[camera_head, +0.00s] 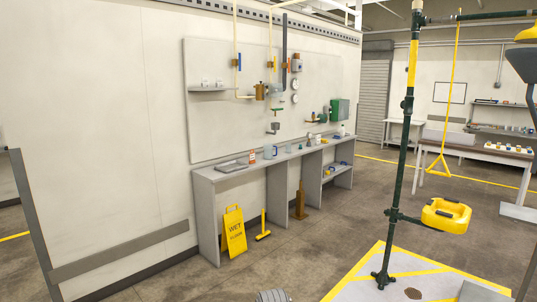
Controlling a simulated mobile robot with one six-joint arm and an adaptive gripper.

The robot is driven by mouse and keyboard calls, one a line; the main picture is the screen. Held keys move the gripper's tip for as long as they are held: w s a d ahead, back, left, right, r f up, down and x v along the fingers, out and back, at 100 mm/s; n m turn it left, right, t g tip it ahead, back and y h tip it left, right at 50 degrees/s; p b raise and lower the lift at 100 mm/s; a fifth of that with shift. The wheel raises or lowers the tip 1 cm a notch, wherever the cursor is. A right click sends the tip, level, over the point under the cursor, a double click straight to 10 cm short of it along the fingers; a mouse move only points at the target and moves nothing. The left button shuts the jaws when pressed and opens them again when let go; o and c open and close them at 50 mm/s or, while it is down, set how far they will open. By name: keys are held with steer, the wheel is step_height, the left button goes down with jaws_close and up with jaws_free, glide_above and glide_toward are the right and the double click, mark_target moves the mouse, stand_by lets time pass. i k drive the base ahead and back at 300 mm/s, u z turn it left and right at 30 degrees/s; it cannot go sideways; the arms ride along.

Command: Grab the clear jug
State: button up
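A small pale bluish, see-through jug-like container (269,153) stands upright on the long grey bench (207,174) along the wall. It looks like the clear jug, but it is too small in the picture to make out its handle or contents. Nothing is seen touching it from above. My gripper is not in view.
A grey tray (231,166) and a small orange-and-white bottle (252,156) are left of the jug. A green pole (399,180) with a yellow basin (446,215) stands right. The floor between is clear.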

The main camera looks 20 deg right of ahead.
mark_target(267, 147)
steer(key=z, duration=0.15)
steer(key=i, duration=2.05)
steer(key=z, duration=0.15)
steer(key=i, duration=3.75)
steer(key=u, duration=0.1)
